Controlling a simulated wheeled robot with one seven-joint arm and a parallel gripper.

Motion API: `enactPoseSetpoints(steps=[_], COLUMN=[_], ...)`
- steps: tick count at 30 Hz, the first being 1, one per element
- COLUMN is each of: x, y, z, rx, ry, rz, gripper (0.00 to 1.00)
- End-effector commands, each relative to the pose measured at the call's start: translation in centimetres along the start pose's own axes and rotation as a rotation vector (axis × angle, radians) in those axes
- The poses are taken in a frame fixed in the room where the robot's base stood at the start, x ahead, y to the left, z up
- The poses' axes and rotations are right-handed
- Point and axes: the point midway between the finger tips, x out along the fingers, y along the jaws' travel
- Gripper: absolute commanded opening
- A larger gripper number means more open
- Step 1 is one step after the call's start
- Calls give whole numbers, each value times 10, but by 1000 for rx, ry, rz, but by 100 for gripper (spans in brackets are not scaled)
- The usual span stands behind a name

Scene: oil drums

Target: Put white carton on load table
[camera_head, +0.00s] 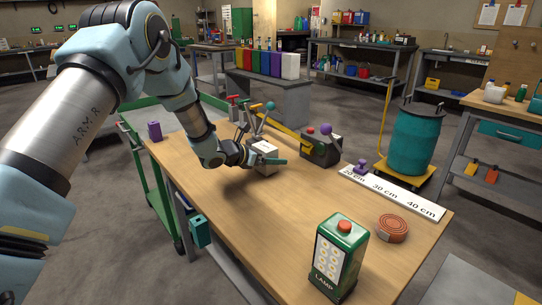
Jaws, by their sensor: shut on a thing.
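The white carton (265,147) is in my gripper (262,158), over the left middle of the wooden table (290,215). My gripper is shut on the carton, and its fingers hide part of the carton's sides. A dark shadow lies on the table to the left below them. Whether the carton's underside touches the tabletop is hard to tell. No label in view shows which table is the load table.
A dark box with levers (320,148) stands just right of the carton. A purple block (154,130), a ruler board (392,191), a coiled strap (393,228) and a green lamp (338,258) are on the wooden table. A teal drum (414,140) stands beyond. The table's front middle is clear.

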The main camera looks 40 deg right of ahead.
Motion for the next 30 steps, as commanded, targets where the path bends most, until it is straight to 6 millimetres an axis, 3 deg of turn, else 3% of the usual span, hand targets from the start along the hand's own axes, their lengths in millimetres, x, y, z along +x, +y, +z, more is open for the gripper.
enactPoseSetpoints(steps=[10, 11, 12, 23, 30], x=[1, 1, 1, -4, -49], y=[1, 1, 1, 1, 2], z=[-2, -1, -1, 2, 1], rx=[1, 1, 1, 0, 0], ry=[-3, -2, -1, -1, -3], rz=[1, 1, 1, 2, 4], gripper=[29, 97, 100, 100, 100])
